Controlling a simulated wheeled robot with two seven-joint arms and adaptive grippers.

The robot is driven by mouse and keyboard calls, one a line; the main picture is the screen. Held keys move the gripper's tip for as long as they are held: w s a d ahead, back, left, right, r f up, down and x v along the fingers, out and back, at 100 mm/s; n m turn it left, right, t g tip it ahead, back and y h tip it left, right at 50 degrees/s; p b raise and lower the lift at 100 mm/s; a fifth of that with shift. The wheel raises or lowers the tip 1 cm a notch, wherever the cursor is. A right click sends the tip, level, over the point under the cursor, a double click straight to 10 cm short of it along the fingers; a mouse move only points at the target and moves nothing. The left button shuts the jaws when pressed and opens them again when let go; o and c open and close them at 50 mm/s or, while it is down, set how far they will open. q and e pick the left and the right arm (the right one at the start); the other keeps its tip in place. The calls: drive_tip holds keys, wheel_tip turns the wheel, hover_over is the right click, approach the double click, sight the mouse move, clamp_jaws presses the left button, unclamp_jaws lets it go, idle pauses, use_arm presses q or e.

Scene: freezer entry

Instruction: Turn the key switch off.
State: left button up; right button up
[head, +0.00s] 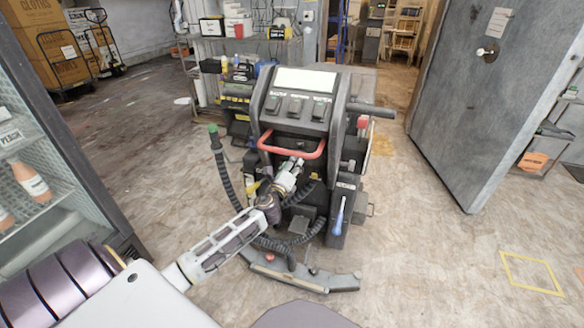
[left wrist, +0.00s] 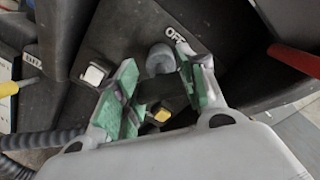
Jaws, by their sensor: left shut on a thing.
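The key switch (left wrist: 161,59) shows in the left wrist view as a rounded grey piece on a dark panel, just beyond my fingertips. A white "OFF" label (left wrist: 175,34) is printed above it, slightly right. My left gripper (left wrist: 160,82) has its green-padded fingers on either side of the switch area, shut on the key; the exact contact and the key's angle are hard to make out. In the head view my left gripper (head: 291,170) reaches the front of the black machine (head: 297,107), below its red handle bar (head: 292,152), and hides the switch. My right gripper is not in view.
A white square button (left wrist: 94,74) and a yellow piece (left wrist: 160,115) are near the fingers. The red bar (left wrist: 296,60) passes close on the right. A black hose (head: 222,170) hangs at the machine's left. A grey door (head: 490,90) stands right; open floor lies between.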

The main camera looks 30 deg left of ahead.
use_arm(q)
drive_tip(key=n, duration=0.3)
drive_tip(key=shift+f+n, duration=0.1)
drive_tip(key=shift+n, duration=0.3)
drive_tip(key=shift+a+n, duration=0.1)
drive_tip(key=shift+n, duration=1.6)
drive_tip(key=o, duration=1)
drive_tip(key=v, duration=1.2)
drive_tip(key=shift+f, duration=0.1)
